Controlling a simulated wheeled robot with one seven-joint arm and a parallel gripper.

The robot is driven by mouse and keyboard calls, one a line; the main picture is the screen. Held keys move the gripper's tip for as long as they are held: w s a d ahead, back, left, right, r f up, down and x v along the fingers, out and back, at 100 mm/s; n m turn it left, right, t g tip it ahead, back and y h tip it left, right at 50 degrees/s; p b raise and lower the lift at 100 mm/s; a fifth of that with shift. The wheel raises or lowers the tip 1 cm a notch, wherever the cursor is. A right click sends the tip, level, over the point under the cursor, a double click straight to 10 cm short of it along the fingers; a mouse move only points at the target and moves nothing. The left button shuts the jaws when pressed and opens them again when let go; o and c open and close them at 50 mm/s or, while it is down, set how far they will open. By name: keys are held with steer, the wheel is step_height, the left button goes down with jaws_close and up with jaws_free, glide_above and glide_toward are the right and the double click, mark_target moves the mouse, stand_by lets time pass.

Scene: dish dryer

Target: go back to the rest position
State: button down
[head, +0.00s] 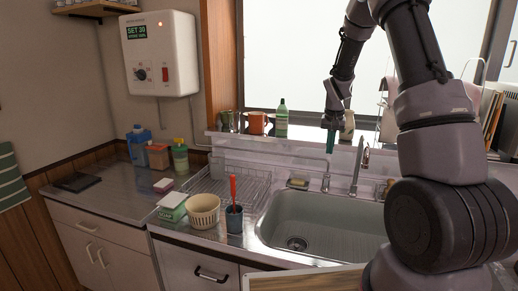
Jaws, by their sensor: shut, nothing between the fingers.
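My arm rises on the right side of the head view and bends over at the top. My gripper (330,141) hangs pointing down near the window sill, above the back of the sink and beside the faucet. It is small in the picture; its green fingers are together with nothing between them. It appears apart from the counter and the sink (325,222). The lower part of my arm hides the right end of the sink and counter.
A wire dish rack (240,183) stands left of the sink. A cream basket (203,211) and a dark blue cup (234,219) with a red-handled tool stand at the front. The faucet (326,178) rises behind the sink. A green bottle (282,119) and mugs line the sill.

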steer(key=s+a+r+t, duration=0.1)
steer(key=s+r, duration=0.2)
steer(key=r, duration=0.3)
steer(key=s+a+r, duration=0.1)
steer(key=s+r, duration=0.2)
steer(key=r, duration=0.2)
steer(key=s+a+r+t+y, duration=0.1)
steer(key=s+r, duration=0.3)
steer(key=s, duration=0.4)
steer(key=s+a+r+t, duration=0.1)
steer(key=s+a+r, duration=0.2)
steer(key=s, duration=0.6)
steer(key=s+a+r+t+y, duration=0.1)
steer(key=s+a+r+t, duration=0.1)
steer(key=s+r, duration=0.4)
steer(key=s, duration=0.3)
steer(key=shift+s+a+r+y, duration=0.2)
steer(key=shift+a+r+y, duration=0.1)
steer(key=shift+a+r, duration=0.1)
